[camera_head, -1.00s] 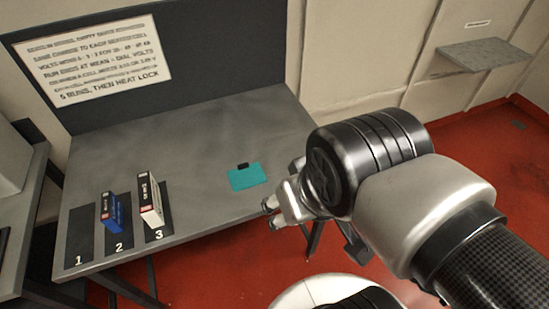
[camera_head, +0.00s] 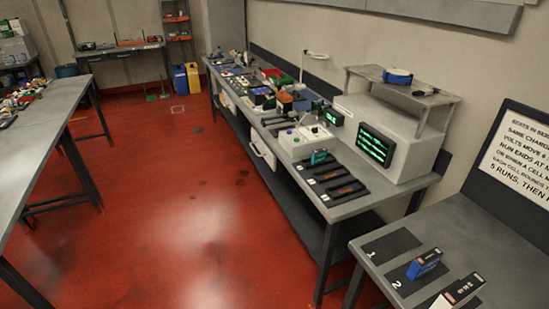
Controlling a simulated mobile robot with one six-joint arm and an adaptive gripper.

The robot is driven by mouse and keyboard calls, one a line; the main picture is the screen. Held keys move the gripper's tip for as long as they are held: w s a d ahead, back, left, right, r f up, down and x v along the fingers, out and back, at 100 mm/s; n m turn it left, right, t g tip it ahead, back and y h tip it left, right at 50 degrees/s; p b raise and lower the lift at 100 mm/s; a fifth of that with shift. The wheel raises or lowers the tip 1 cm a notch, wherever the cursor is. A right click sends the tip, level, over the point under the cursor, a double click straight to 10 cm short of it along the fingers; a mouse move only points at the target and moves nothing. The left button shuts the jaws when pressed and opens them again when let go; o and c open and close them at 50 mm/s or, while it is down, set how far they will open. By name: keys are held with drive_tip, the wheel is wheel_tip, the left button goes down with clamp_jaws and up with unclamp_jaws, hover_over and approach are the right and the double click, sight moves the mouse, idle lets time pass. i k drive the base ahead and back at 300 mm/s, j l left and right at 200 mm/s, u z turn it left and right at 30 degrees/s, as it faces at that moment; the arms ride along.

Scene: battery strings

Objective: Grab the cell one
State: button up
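A small table (camera_head: 362,272) at the lower right has numbered dark pads. The pad marked 1 (camera_head: 392,244) is bare. A blue cell (camera_head: 425,264) stands on the pad marked 2. A white and dark cell (camera_head: 461,290) with a red mark stands beside it, partly cut by the frame's lower edge. No cell labelled one can be made out. My gripper is out of view.
A long bench (camera_head: 345,209) holds a box with a green-lit screen (camera_head: 376,146), a white control box (camera_head: 301,142), dark pads (camera_head: 331,178) and a small teal item (camera_head: 320,157). Another table (camera_head: 45,120) stands left. Red floor (camera_head: 190,215) between them is open.

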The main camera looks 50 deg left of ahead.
sight(320, 156)
drive_tip(key=u, duration=1.5)
drive_tip(key=i+j+z, duration=0.1)
drive_tip(key=i+j, duration=0.3)
drive_tip(key=i, duration=0.35)
drive_tip(key=i+j+z, duration=0.1)
drive_tip(key=i+j, duration=0.3)
drive_tip(key=i, duration=0.35)
drive_tip(key=i+j+z, duration=0.15)
drive_tip(key=i+j, duration=0.35)
drive_tip(key=i, duration=0.25)
drive_tip(key=i+j+z, duration=0.1)
drive_tip(key=i+j, duration=0.5)
drive_tip(key=i, duration=0.1)
